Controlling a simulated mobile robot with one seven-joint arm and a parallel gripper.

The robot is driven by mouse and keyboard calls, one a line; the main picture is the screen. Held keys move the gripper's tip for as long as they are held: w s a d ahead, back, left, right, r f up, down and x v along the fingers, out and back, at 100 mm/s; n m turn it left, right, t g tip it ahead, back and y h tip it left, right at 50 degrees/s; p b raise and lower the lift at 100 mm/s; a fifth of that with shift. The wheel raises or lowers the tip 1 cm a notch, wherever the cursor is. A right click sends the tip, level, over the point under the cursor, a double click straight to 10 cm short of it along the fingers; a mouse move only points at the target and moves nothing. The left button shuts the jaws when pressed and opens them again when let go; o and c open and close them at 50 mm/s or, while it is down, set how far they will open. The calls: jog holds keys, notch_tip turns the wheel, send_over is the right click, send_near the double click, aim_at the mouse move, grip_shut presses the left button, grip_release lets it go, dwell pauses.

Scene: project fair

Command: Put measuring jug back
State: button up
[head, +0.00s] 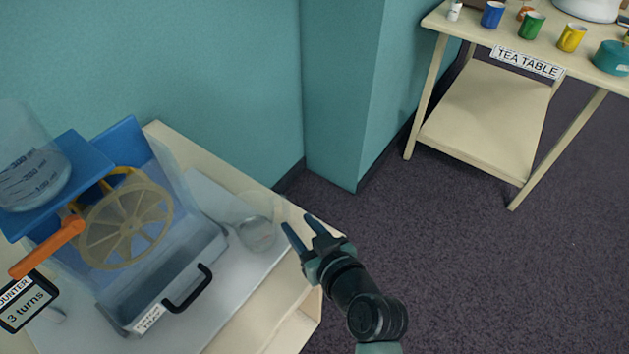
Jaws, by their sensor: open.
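A clear vessel (257,234) stands on the pale board at the right end of the display table, by its edge. It is so see-through that its outline and any markings are hard to make out. A larger clear vessel with dark graduation marks (30,175) sits on the blue top shelf of the water-wheel model at the far left, partly cut off by the frame. Which of the two is the measuring jug I cannot tell for sure. My gripper (297,222) is open and empty, just right of the smaller vessel, fingers pointing up-left; contact is unclear.
The water-wheel model has a yellow wheel (127,226), an orange crank (48,250) and a clear tray with a black handle (190,288). A counter (27,303) reads 3 turns. The tea table (478,38) with mugs stands at upper right. Open carpet lies between.

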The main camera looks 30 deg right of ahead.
jog(key=v, duration=0.5)
jog(key=shift+s+r, duration=0.15)
jog(key=shift+s, duration=0.25)
jog(key=w+a+r+n+t, duration=0.1)
jog(key=w+a+r+t, duration=0.15)
jog(key=r, duration=0.55)
jog(key=w+a+r+t, duration=0.15)
jog(key=w+r, duration=0.25)
jog(key=r, duration=0.4)
jog(key=w+a+r+n+t, duration=0.15)
jog(key=w+r, duration=0.25)
jog(key=r, duration=0.4)
jog(key=s+a+r+t, duration=0.2)
jog(key=s+a+r, duration=0.1)
jog(key=r, duration=0.6)
jog(key=s+a+r+t, duration=0.3)
jog(key=a+r, duration=0.2)
jog(key=r, duration=0.5)
jog(key=s+a+r+t+y, duration=0.1)
jog(key=s+a+r+t, duration=0.2)
jog(key=r, duration=0.7)
jog(key=shift+s+a+r+m, duration=0.25)
jog(key=shift+a+m, duration=0.1)
jog(key=shift+a, duration=0.5)
